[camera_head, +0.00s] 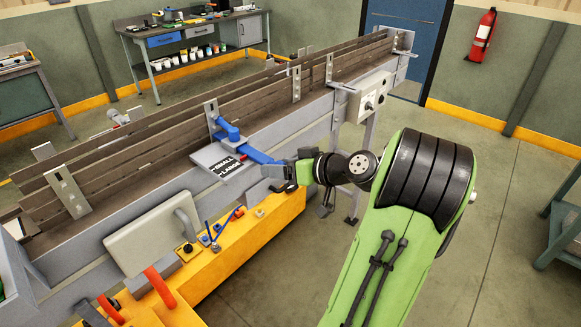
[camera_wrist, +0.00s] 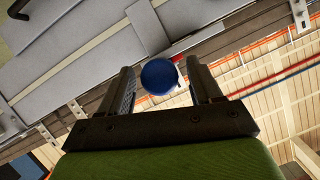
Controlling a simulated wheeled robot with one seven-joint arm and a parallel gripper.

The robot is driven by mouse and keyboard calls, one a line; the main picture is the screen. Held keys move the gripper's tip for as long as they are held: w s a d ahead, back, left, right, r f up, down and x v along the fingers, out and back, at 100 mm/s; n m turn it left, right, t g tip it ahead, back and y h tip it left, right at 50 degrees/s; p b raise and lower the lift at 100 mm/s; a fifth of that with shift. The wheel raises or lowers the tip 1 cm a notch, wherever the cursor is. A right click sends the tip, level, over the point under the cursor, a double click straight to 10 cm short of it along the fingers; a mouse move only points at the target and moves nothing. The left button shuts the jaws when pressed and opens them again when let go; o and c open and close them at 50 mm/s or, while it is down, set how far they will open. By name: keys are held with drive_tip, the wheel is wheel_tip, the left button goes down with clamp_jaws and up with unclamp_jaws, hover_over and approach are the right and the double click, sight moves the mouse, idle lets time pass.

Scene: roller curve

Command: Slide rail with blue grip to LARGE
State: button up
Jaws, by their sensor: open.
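The blue grip (camera_head: 258,156) sticks out from the near side of the conveyor, joined to a blue clamp (camera_head: 229,131) on the rail. A plate (camera_head: 212,161) reading SMALL and LARGE lies beside it, with LARGE nearer the front edge. The brown rail (camera_head: 262,104) runs along the conveyor on upright brackets. My gripper (camera_head: 287,164) is at the outer end of the grip. In the wrist view, the round blue end of the grip (camera_wrist: 159,76) shows between the two open fingers, with a gap visible on each side.
A grey control box (camera_head: 372,92) is mounted on the conveyor's near side, beyond my arm. A yellow cabinet (camera_head: 243,240) with small tools stands below the grip. A grey panel with a handle (camera_head: 150,228) is to the left. Open floor lies to the right.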

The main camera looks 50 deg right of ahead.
drive_tip(key=p+v, duration=0.3)
drive_tip(key=v, duration=1.2)
drive_tip(key=shift+s, duration=0.35)
drive_tip(key=shift+w+r, duration=0.1)
drive_tip(key=shift+r, duration=0.05)
drive_tip(key=w+a+f+n+g, duration=0.15)
drive_tip(key=w+a+g, duration=0.3)
drive_tip(key=a, duration=0.55)
drive_tip(key=w+a+f+n+g, duration=0.1)
drive_tip(key=w+a+f+g, duration=0.3)
drive_tip(key=a, duration=0.6)
drive_tip(key=s+a+r+h, duration=0.2)
drive_tip(key=s+a, duration=0.6)
drive_tip(key=s, duration=0.2)
drive_tip(key=shift+s+a+r, duration=0.35)
